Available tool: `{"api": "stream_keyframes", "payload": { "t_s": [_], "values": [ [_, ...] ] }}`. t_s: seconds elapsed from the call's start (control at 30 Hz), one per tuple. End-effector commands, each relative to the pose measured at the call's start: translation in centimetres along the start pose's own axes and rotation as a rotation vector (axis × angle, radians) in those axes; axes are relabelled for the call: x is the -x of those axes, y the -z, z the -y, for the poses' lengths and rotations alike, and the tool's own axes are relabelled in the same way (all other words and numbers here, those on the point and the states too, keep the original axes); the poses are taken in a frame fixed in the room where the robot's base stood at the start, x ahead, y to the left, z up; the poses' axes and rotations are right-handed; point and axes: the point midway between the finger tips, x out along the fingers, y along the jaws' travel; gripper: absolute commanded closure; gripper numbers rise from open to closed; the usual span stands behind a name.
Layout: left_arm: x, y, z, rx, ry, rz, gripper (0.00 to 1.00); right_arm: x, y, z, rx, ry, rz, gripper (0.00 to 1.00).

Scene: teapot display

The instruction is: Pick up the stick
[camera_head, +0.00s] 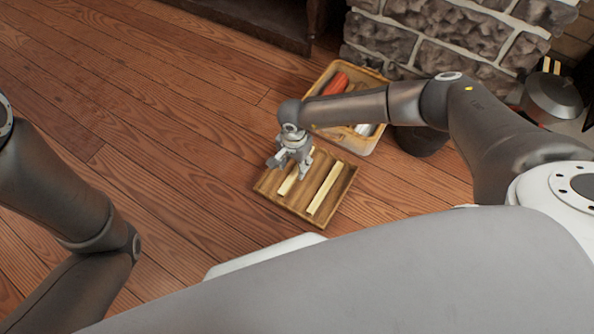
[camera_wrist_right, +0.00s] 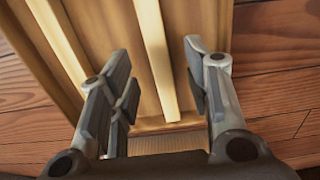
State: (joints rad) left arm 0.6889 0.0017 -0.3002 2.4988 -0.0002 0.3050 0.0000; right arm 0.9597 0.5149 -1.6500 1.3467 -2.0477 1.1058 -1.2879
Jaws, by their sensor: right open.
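A shallow wooden tray (camera_head: 309,190) lies on the floor with two pale wooden sticks in it. The left stick (camera_head: 288,184) is partly hidden by my right gripper (camera_head: 288,169), and the right stick (camera_head: 325,188) is in clear view. In the right wrist view my right gripper (camera_wrist_right: 158,62) is open. One stick (camera_wrist_right: 155,45) appears between its fingers, apart from both. The other stick (camera_wrist_right: 58,38) passes behind the left finger. Whether the fingertips reach down to stick height, I cannot tell. My left arm shows at the left, its gripper out of view.
A bin (camera_head: 368,147) with a red item (camera_head: 336,84) stands behind the tray, partly covered by my right arm. A stone wall (camera_head: 440,35) rises behind it. A dark pot (camera_head: 551,97) is at the far right. The wooden floor left of the tray is clear.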

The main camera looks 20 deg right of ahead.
Motion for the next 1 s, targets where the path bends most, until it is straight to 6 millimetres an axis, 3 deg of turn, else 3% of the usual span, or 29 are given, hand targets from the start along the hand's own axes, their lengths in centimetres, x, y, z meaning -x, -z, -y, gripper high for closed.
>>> {"api": "stream_keyframes", "payload": {
  "t_s": [0.03,0.3,0.6,0.93,1.0],
  "values": [
    [0.5,0.7,-0.2,-0.001,-0.004,-0.014,0.60,-1.1,-0.1,-0.1,0.000,-0.001,0.001,0.55],
    [2.9,1.4,-0.7,0.000,-0.002,-0.011,0.60,-3.9,-0.4,-0.1,0.000,0.000,0.001,0.55],
    [2.9,1.4,-0.7,0.000,-0.002,-0.011,0.60,-4.0,-0.4,-0.1,0.000,0.001,0.001,0.55],
    [2.9,1.3,-0.7,0.000,-0.002,-0.009,0.60,-4.0,-0.4,-0.1,0.000,0.000,0.001,0.96],
    [2.9,1.3,-0.7,0.000,-0.002,-0.009,0.60,-4.0,-0.4,-0.1,0.000,0.000,0.001,1.00]
  ]
}}
